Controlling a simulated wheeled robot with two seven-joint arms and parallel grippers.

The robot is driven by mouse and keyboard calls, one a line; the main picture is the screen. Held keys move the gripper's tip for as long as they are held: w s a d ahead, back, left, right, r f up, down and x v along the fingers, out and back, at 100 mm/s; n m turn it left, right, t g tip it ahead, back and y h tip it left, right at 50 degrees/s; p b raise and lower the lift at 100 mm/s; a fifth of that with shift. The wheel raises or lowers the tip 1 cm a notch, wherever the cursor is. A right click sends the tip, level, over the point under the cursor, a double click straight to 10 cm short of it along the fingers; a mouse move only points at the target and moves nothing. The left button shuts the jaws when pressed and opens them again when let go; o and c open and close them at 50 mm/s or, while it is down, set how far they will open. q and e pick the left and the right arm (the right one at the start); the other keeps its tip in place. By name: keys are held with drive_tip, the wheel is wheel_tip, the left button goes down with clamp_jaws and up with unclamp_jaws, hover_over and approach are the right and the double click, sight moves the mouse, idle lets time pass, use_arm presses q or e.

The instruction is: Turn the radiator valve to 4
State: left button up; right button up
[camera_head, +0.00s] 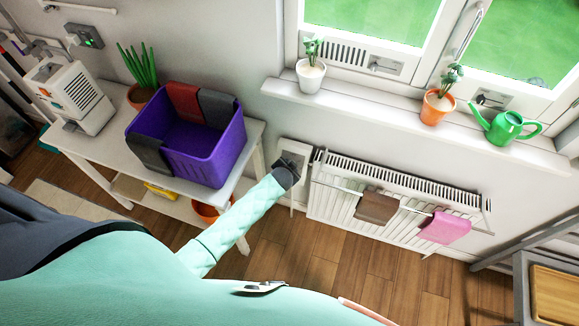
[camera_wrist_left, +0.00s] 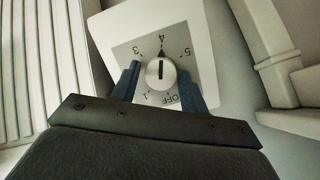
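The radiator valve has a round silver knob (camera_wrist_left: 160,74) on a grey dial plate (camera_wrist_left: 128,54) marked with numbers and OFF. The black line on the knob points up at the 4, in line with a small black triangle. My left gripper (camera_wrist_left: 160,88) is open, with one finger on each side of the knob and small gaps visible between. In the head view my left gripper (camera_head: 287,172) is in front of the white valve panel (camera_head: 294,149), left of the radiator (camera_head: 330,207), and hides part of it. My right gripper is not in view.
A brown cloth (camera_head: 377,208) and a pink cloth (camera_head: 445,228) hang on the radiator. A white table (camera_head: 92,148) with a purple crate (camera_head: 214,160) stands left of my arm. Above, the windowsill (camera_head: 390,108) holds potted plants and a green watering can (camera_head: 507,127).

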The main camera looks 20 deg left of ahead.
use_arm(q)
drive_tip(key=shift+o, duration=1)
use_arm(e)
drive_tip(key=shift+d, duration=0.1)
use_arm(q)
drive_tip(key=shift+r, duration=0.15)
drive_tip(key=shift+s+r, duration=0.15)
drive_tip(key=shift+s, duration=0.1)
drive_tip(key=b+v, duration=0.2)
drive_tip(key=v, duration=0.5)
drive_tip(key=shift+b, duration=0.4)
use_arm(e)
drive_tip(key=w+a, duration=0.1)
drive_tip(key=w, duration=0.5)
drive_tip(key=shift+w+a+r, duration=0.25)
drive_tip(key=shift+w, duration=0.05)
